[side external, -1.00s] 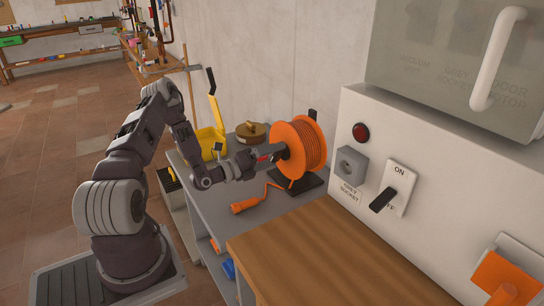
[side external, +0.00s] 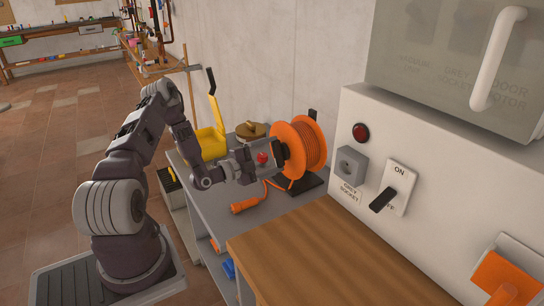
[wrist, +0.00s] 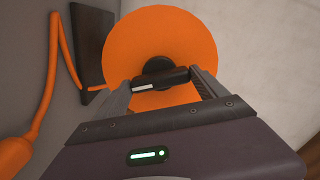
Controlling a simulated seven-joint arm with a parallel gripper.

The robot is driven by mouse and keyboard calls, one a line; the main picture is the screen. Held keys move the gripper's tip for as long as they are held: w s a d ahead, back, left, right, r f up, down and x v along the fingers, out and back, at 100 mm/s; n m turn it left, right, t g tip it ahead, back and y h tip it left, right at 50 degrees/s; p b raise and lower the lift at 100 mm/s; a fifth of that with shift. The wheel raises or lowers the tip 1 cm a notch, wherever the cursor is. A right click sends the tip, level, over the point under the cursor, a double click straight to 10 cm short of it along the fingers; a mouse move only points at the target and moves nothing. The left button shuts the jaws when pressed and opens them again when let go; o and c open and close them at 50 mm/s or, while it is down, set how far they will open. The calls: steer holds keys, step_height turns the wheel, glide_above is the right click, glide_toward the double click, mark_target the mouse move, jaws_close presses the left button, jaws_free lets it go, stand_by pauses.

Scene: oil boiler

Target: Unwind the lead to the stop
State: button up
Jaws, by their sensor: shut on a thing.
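The orange reel (side external: 312,145) stands upright on a black base (side external: 310,186), with orange lead wound on it. Its orange disc fills the upper middle of the wrist view (wrist: 160,35), with a dark hub behind my fingers. My gripper (side external: 272,155) is at the reel's near face. In the wrist view my gripper (wrist: 163,84) is shut on a dark bar (wrist: 165,80) in front of the hub. A loose length of lead runs from the reel to an orange connector (side external: 247,206) lying on the grey bench. The stop cannot be made out.
A small red part (side external: 262,158) shows beside my gripper. A brown round object (side external: 251,131) and a yellow container (side external: 211,140) are behind it. The white panel with a grey socket (side external: 351,166) and switch (side external: 396,188) stands right. The wooden top (side external: 310,245) is clear.

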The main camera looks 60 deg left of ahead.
steer(key=n, duration=0.4)
steer(key=shift+n, duration=0.3)
steer(key=n, duration=0.3)
steer(key=shift+n, duration=0.4)
steer(key=n, duration=0.4)
steer(key=shift+n, duration=2.4)
steer(key=o, duration=1.3)
steer(key=s, duration=0.7)
steer(key=shift+s, duration=0.1)
